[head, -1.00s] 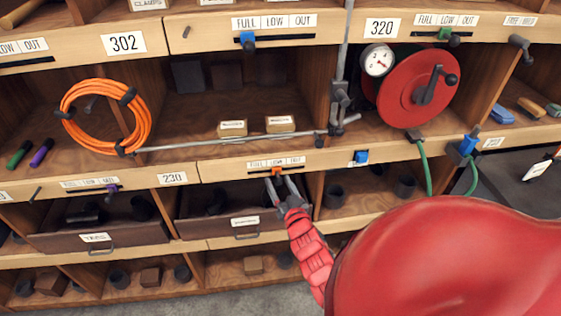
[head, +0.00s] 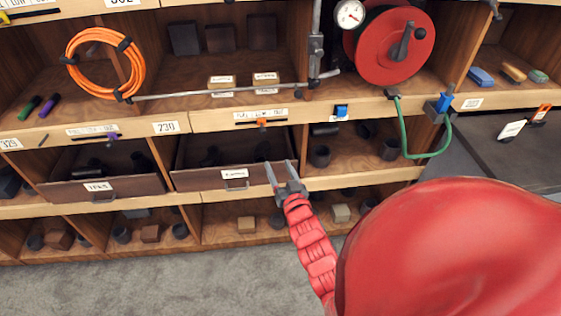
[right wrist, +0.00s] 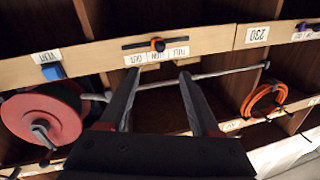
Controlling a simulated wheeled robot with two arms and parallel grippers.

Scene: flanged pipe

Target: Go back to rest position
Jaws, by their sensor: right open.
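My right gripper (head: 280,174) is open and empty in the head view, in front of the lower shelves, below the slider label strip. Its two fingers also show in the right wrist view (right wrist: 157,90), spread apart with nothing between them. An orange slider (head: 262,123) sits on the label strip above the gripper; it also shows in the right wrist view (right wrist: 158,44), clear of the fingers. My left gripper is not in view.
A wooden shelf unit fills the view. A dark drawer (head: 200,180) is close behind the gripper. An orange cable coil (head: 70,62), a metal rod (head: 220,91), a red reel (head: 385,50) and a green hose (head: 407,140) are around it. Grey floor (head: 150,285) lies clear below.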

